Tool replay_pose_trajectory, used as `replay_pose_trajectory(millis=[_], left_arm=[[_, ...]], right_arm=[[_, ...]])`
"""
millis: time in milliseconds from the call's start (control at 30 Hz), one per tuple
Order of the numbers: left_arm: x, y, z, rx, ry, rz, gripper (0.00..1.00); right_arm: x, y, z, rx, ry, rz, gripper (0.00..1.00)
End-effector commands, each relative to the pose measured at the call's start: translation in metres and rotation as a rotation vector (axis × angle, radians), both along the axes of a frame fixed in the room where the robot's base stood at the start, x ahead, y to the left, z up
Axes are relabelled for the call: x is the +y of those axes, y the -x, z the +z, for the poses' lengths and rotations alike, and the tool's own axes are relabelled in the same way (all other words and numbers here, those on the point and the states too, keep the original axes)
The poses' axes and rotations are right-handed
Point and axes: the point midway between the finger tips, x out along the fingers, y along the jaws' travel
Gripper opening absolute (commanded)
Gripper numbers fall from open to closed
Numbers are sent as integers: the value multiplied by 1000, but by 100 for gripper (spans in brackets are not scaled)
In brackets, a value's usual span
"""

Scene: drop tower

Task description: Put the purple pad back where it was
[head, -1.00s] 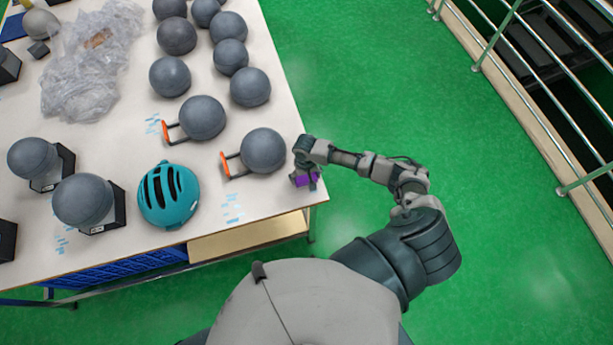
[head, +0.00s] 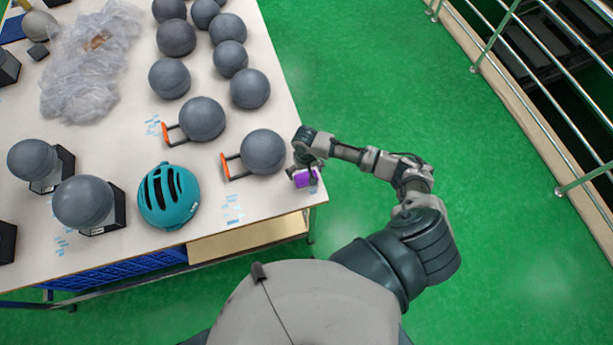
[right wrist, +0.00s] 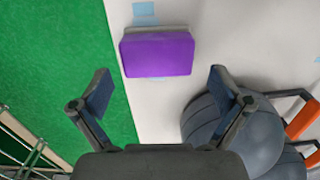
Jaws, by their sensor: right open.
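The purple pad (head: 305,178) lies near the right edge of the white table (head: 270,195), by the front right corner. In the right wrist view the purple pad (right wrist: 157,54) sits on the table with a grey part along its far side, just beyond the fingertips. My right gripper (head: 308,166) is above the table edge at the pad. In the right wrist view my right gripper (right wrist: 158,88) is open with nothing between its fingers, and the pad is ahead of the gap. My left gripper is not in view.
A grey ball (head: 263,151) with an orange-handled frame (head: 226,166) stands just left of the gripper. A teal helmet (head: 168,196) and several more grey balls fill the table. Blue tape marks (head: 232,208) lie near the front edge. Green floor right of the table is clear up to a railing.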

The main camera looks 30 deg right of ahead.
Motion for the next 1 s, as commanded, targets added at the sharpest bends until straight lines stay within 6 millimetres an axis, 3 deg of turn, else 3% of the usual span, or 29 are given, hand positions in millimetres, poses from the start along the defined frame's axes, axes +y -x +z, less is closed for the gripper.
replay_pose_trajectory(millis=[200,400,1000], left_arm=[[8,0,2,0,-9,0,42],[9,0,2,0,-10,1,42],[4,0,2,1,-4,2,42]], right_arm=[[-3,-2,48,-3,-3,2,100],[-4,-3,70,0,-3,-1,100],[-2,-3,74,1,-2,0,100]])
